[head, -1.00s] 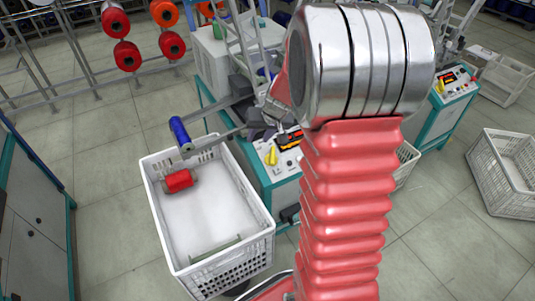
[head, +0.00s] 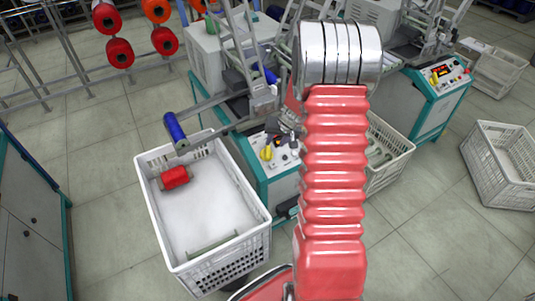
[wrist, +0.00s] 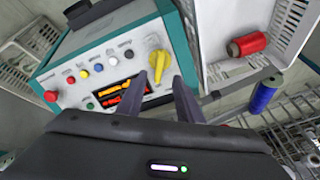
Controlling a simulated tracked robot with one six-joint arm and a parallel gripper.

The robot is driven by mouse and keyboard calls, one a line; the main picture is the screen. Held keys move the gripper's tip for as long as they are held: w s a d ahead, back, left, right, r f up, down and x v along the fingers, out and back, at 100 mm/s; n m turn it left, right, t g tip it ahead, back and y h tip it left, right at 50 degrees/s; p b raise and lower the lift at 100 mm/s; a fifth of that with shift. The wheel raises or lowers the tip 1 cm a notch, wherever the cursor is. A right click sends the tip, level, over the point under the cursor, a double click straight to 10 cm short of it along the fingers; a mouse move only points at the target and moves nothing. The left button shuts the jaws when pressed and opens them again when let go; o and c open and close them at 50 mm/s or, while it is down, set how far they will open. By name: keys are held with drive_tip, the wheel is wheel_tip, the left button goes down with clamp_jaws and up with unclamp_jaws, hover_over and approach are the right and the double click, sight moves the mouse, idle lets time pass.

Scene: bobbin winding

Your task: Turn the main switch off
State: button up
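The main switch looks to be the yellow rotary knob on the winder's white control panel. In the wrist view the knob (wrist: 146,70) lies at the panel's right end, its handle slanted, and one finger covers part of it. My gripper (wrist: 168,82) is open, with its two dark fingers apart and reaching toward the knob. I cannot tell whether a finger touches it. In the head view the knob (head: 267,153) is visible just left of my gripper (head: 283,132), which is partly hidden by the arm.
The panel also carries a red button (wrist: 51,96), several small coloured buttons and a lit display (wrist: 122,92). A white crate (head: 205,262) with a red bobbin (head: 174,177) stands left of the machine. A blue bobbin (head: 175,129) sits on an arm above it. More crates stand right.

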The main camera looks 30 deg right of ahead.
sight(268, 153)
drive_tip(key=x, duration=1.3)
drive_tip(key=shift+w+f, duration=0.2)
drive_tip(key=shift+f, duration=0.05)
drive_tip(key=shift+c, duration=0.4)
clamp_jaws()
